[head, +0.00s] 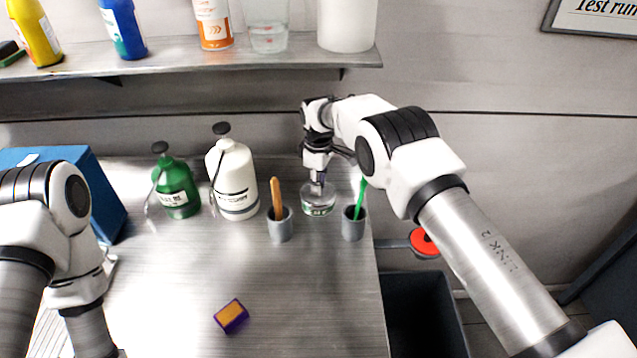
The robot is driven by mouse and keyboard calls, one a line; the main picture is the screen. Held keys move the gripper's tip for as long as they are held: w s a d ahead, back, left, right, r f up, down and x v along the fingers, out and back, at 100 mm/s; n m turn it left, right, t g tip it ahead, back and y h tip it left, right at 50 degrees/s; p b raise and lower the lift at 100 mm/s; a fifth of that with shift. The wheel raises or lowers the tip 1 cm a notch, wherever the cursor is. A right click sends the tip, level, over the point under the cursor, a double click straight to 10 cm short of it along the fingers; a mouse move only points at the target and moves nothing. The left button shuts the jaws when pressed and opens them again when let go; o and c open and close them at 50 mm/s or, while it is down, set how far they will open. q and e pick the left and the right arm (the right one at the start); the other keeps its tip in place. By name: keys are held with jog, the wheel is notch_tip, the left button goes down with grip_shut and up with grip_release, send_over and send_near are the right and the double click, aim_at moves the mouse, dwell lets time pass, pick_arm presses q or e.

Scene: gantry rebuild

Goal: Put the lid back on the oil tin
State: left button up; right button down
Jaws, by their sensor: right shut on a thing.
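A small clear container (318,205) with a green label stands at the back of the steel bench. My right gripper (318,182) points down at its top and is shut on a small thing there. The fingers partly hide that thing, and I cannot tell whether it is a lid or part of the container. A green labelled container (178,194) and a white labelled one (234,180), each with a dark top and a thin side handle or tube, stand to its left. I cannot read which is the oil tin. My left gripper is out of view.
Grey cups flank the clear container: one holds a wooden-coloured stick (277,197), one a green stick (361,195). A purple-and-orange block (231,316) lies at the front. A blue box (105,195) stands left. A shelf (180,62) with bottles hangs above. A dark bin (425,310) is right.

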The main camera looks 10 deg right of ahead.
jog(key=shift+f+b, duration=0.2)
jog(key=shift+b, duration=0.25)
dwell(0.7)
dwell(0.4)
jog(key=c, duration=0.9)
grip_release()
jog(key=shift+o, duration=0.3)
jog(key=o, duration=0.4)
jog(key=shift+r, duration=0.1)
